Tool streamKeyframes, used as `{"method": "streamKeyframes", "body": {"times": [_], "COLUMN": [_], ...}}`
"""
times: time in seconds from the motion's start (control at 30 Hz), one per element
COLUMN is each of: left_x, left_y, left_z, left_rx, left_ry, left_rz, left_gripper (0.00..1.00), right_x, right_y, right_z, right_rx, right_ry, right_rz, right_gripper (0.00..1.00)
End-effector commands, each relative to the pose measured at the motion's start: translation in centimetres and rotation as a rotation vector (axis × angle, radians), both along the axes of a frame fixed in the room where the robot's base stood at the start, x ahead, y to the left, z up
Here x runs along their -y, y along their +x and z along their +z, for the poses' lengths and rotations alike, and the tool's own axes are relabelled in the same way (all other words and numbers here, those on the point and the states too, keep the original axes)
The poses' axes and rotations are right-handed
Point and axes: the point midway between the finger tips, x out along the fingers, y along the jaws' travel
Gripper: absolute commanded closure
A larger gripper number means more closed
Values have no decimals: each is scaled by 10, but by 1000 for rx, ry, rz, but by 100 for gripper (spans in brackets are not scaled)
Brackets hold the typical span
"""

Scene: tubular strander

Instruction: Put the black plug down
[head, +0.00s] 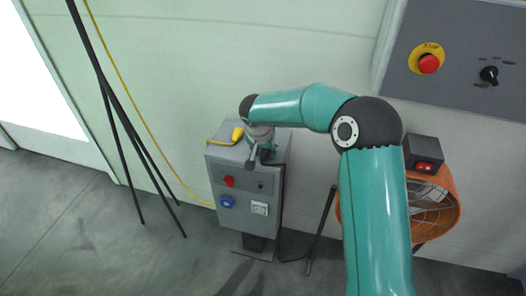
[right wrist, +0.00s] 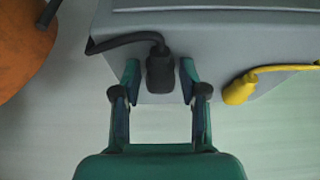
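The black plug (right wrist: 160,72) lies at the edge of the top of the grey socket box (right wrist: 220,40), with its black cable (right wrist: 125,39) running off to the left in the right wrist view. My right gripper (right wrist: 160,80) is open around the plug, one finger on each side, with a narrow gap showing between each finger and the plug. In the head view my right gripper (head: 260,155) is at the top of the box (head: 232,205), and the plug is hard to make out there. My left gripper is not in view.
A yellow plug (head: 237,134) with a yellow cable lies on the box top, to the right of the black plug in the wrist view (right wrist: 239,90). An orange fan (head: 449,209) stands right of the box. A control panel (head: 460,60) is at upper right. Dark poles (head: 128,130) stand left.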

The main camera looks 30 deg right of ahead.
Motion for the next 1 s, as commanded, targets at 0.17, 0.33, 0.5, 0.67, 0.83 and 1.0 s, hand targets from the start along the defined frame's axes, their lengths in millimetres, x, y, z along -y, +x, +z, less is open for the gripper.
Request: {"method": "streamKeyframes", "body": {"times": [0.17,0.33,0.5,0.67,0.83,1.0], "left_x": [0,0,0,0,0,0], "left_y": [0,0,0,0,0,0], "left_z": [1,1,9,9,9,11], "left_rx": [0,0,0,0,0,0], "left_ry": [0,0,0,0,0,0], "left_rz": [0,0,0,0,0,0], "left_gripper": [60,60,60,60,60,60], "right_x": [0,0,0,-6,-17,-27], "right_y": [0,0,0,-3,-12,-21], "right_z": [1,1,7,26,60,90], "right_rx": [0,0,1,5,7,4], "right_ry": [0,0,0,-1,0,1], "right_rz": [0,0,0,2,2,2], "right_gripper": [42,42,42,42,42,42]}}
